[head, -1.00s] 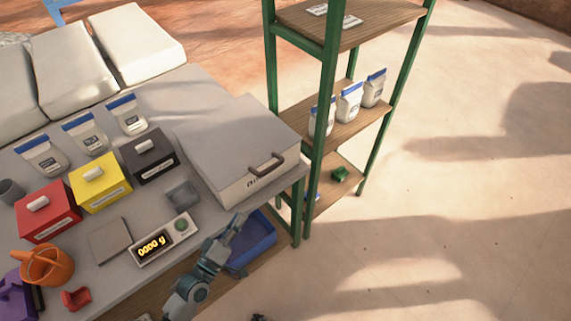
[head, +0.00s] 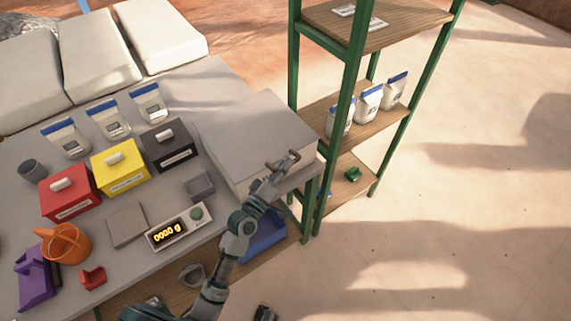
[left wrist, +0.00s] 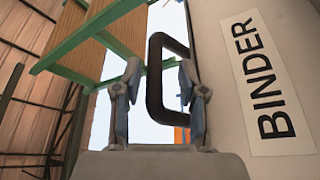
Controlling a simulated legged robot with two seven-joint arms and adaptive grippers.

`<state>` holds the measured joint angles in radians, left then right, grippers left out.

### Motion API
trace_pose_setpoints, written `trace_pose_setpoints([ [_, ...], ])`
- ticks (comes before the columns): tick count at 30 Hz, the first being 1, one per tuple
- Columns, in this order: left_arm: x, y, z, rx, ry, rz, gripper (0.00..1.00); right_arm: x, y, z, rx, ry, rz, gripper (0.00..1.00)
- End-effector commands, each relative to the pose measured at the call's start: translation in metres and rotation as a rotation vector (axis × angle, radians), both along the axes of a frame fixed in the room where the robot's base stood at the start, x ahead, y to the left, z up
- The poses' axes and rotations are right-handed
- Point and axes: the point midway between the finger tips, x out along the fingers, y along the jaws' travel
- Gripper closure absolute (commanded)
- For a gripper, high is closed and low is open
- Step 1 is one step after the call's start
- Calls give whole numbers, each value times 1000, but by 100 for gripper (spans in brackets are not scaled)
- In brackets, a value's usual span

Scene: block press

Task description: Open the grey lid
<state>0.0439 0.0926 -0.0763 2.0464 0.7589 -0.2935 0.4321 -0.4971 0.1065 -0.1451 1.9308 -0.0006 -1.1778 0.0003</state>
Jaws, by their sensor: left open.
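The grey lid (head: 255,125) lies closed on a pale box labelled BINDER at the right end of the bench. Its dark bracket-shaped handle (left wrist: 154,85) is on the front side of the box, beside the white label (left wrist: 268,85). My left gripper (head: 279,167) is at the handle. In the left wrist view its two fingers (left wrist: 159,75) are apart, one on each side of the handle bar, with gaps visible. In the head view the fingers partly hide the handle. A small dark part at the bottom edge may be my right gripper (head: 265,313).
A green-framed shelf (head: 349,130) with white bags stands close right of the box. Red (head: 68,193), yellow (head: 120,167) and black (head: 167,146) boxes and a scale (head: 179,226) sit left on the bench. A blue bin (head: 262,240) is below.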

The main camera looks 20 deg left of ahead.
Motion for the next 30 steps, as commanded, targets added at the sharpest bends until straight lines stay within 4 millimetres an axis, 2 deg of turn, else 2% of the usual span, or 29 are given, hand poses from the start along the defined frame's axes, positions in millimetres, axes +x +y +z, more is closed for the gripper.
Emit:
trace_pose_setpoints([
  [11,6,-4,2,0,0,-1,59,0,0,-1,0,0,0,60],
  [16,6,-3,2,-1,0,0,100,0,-1,-1,-1,1,0,60],
  [28,6,-1,5,-4,2,2,100,1,-1,1,-1,-5,0,60],
  [30,7,-1,8,-9,5,3,100,-4,-4,-12,-6,9,1,60],
])
